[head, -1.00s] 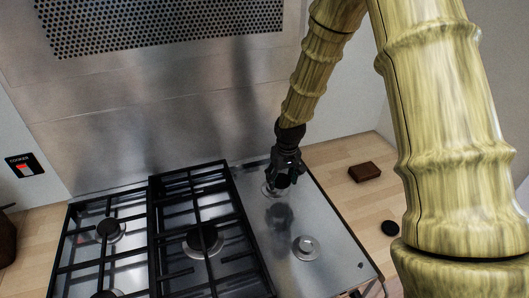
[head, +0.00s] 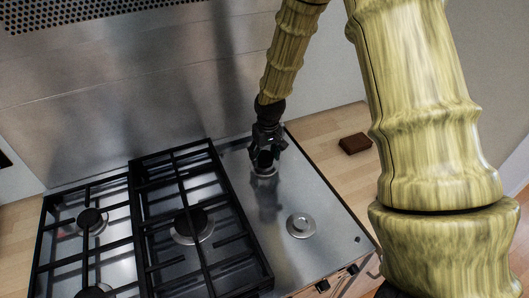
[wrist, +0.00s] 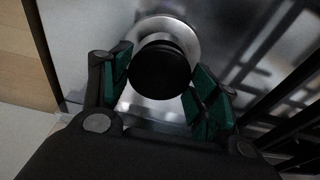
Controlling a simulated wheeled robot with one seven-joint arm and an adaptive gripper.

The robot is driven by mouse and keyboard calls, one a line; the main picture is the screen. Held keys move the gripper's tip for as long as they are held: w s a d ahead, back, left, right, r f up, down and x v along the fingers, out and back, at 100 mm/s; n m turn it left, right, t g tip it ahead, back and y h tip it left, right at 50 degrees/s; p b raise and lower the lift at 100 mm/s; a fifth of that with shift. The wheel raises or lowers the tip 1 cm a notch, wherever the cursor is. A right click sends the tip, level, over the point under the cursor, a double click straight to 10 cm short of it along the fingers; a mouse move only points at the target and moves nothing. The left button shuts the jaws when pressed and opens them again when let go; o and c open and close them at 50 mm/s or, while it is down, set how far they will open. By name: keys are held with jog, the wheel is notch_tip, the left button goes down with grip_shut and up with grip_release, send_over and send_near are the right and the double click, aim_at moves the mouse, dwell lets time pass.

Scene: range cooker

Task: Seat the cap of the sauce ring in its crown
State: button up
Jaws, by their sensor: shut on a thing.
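My gripper (head: 266,146) is shut on a round black cap (wrist: 160,72), held between the green finger pads in the wrist view. The cap also shows dark below the fingers in the head view (head: 264,160). It is over the silver ring of the rear burner (head: 264,172) on the steel plate. In the wrist view, the bright ring (wrist: 178,27) shows beyond the cap's upper edge, off centre. The cap hides most of the crown, and I cannot tell whether the two touch.
A bare silver burner (head: 300,225) stands nearer the front of the plate. Black pan grates (head: 215,185) lie to the left. A brown block (head: 355,143) sits on the wooden worktop at the right. The steel between the burners is clear.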

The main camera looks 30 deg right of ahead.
jog(key=shift+s+f, duration=0.1)
jog(key=shift+s, duration=0.15)
jog(key=shift+w+f, duration=0.2)
jog(key=shift+w, duration=0.05)
jog(key=shift+s+r, duration=0.1)
jog(key=shift+s, duration=0.05)
jog(key=shift+f, duration=0.6)
dwell(0.9)
jog(key=o, duration=1.1)
jog(key=shift+o, duration=0.2)
jog(key=shift+r, duration=0.15)
notch_tip(320, 180, up, 12)
jog(key=s, duration=0.1)
jog(key=shift+s+f, duration=0.2)
jog(key=shift+s, duration=0.2)
